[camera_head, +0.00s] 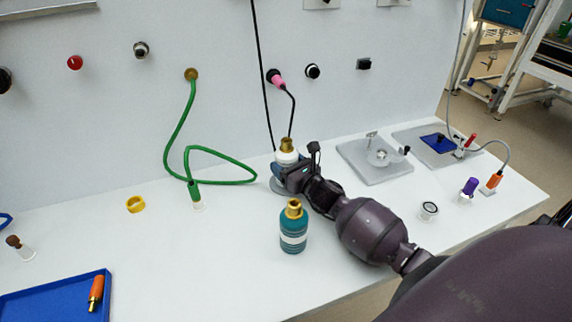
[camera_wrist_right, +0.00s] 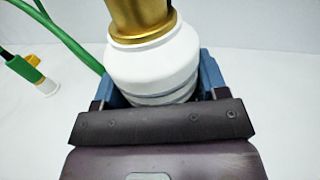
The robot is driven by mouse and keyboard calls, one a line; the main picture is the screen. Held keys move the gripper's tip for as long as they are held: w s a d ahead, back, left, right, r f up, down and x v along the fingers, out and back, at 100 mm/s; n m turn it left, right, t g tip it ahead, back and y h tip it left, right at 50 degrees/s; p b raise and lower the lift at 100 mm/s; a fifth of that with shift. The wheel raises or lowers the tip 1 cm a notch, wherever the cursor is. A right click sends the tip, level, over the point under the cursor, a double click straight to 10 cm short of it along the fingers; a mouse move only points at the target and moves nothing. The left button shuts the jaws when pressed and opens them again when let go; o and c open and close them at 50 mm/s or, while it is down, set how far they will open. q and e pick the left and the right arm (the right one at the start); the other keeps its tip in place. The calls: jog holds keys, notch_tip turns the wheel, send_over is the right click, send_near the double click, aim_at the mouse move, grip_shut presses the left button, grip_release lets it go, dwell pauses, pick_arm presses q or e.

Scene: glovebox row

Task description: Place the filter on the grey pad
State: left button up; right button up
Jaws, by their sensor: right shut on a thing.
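A white canister with a gold top (camera_head: 287,156), which I take to be the filter, is held upright in my right gripper (camera_head: 288,168). In the right wrist view the blue fingers sit on both sides of the white body (camera_wrist_right: 150,70), with its gold neck (camera_wrist_right: 140,18) above them. A round grey pad (camera_head: 276,187) shows partly under the gripper and canister. The gripper hides the canister's lower end, so I cannot tell whether it touches the pad. My left gripper is not in view.
A teal bottle with a gold top (camera_head: 293,234) stands close in front of my right arm. Grey plates (camera_head: 360,168) lie right. A blue tray (camera_head: 60,300) is front left.

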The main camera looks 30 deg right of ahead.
jog(key=shift+r, duration=0.1)
jog(key=o, duration=0.9)
jog(key=shift+f, duration=0.2)
jog(key=shift+o, duration=0.7)
jog(key=shift+r, duration=0.1)
jog(key=shift+r, duration=0.15)
jog(key=s, duration=0.8)
jog(key=s+d, duration=0.1)
jog(key=s, duration=0.3)
